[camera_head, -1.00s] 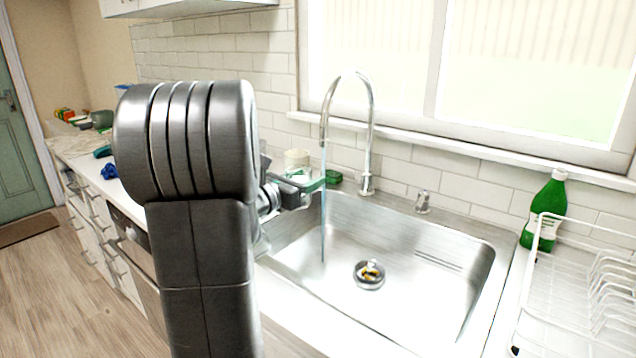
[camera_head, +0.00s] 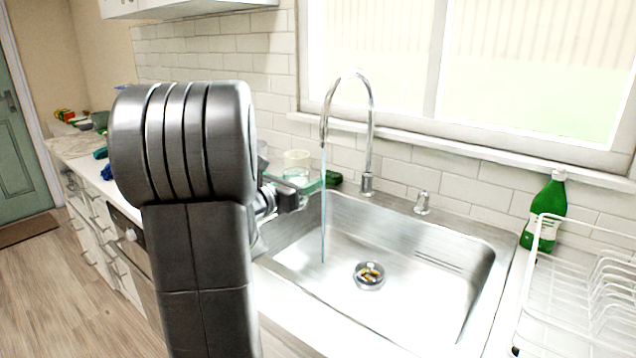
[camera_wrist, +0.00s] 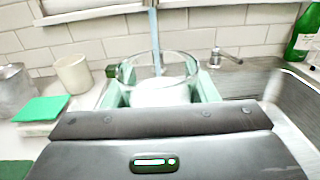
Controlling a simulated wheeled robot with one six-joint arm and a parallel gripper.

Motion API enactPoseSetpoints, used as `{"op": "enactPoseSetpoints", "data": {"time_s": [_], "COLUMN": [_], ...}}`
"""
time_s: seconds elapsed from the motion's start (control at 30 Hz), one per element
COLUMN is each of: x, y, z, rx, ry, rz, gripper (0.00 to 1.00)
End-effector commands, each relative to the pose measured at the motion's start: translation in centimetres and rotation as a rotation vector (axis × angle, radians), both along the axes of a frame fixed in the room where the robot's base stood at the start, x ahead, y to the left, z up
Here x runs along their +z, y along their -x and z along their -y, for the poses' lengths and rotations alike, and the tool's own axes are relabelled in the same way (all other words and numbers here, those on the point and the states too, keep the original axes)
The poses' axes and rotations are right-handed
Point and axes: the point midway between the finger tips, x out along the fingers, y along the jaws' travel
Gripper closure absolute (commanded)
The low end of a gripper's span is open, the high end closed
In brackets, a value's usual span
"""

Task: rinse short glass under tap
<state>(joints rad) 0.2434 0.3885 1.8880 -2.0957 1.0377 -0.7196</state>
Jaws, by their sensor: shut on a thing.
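My gripper (camera_wrist: 155,92) is shut on the short glass (camera_wrist: 182,66), a clear, wide-rimmed tumbler between its green fingers in the wrist view. The glass looks upright, with a whitish area inside it. In the head view my arm hides most of the gripper (camera_head: 300,190), which is at the sink's left back corner. The chrome tap (camera_head: 370,130) is running. Its thin blue stream (camera_head: 323,215) falls unbroken into the sink, just right of my gripper. In the wrist view the stream (camera_wrist: 155,40) lines up with the glass, apparently behind its rim.
The steel sink (camera_head: 430,262) has a drain (camera_head: 369,275) with yellowish bits. A cream mug (camera_wrist: 73,73), another glass (camera_wrist: 14,90) and a green sponge (camera_wrist: 40,109) are on the counter at left. A green bottle (camera_head: 545,210) and white dish rack (camera_head: 575,290) stand at right.

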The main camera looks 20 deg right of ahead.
Motion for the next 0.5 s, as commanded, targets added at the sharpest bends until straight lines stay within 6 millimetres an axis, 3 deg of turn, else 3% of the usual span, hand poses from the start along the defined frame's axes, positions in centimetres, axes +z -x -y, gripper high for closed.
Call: {"op": "enactPoseSetpoints", "data": {"time_s": [0.5], "x": [0.48], "y": [0.11], "z": [-0.34], "rx": [0.001], "ry": [0.001], "rz": [0.002], "gripper": [0.79]}}
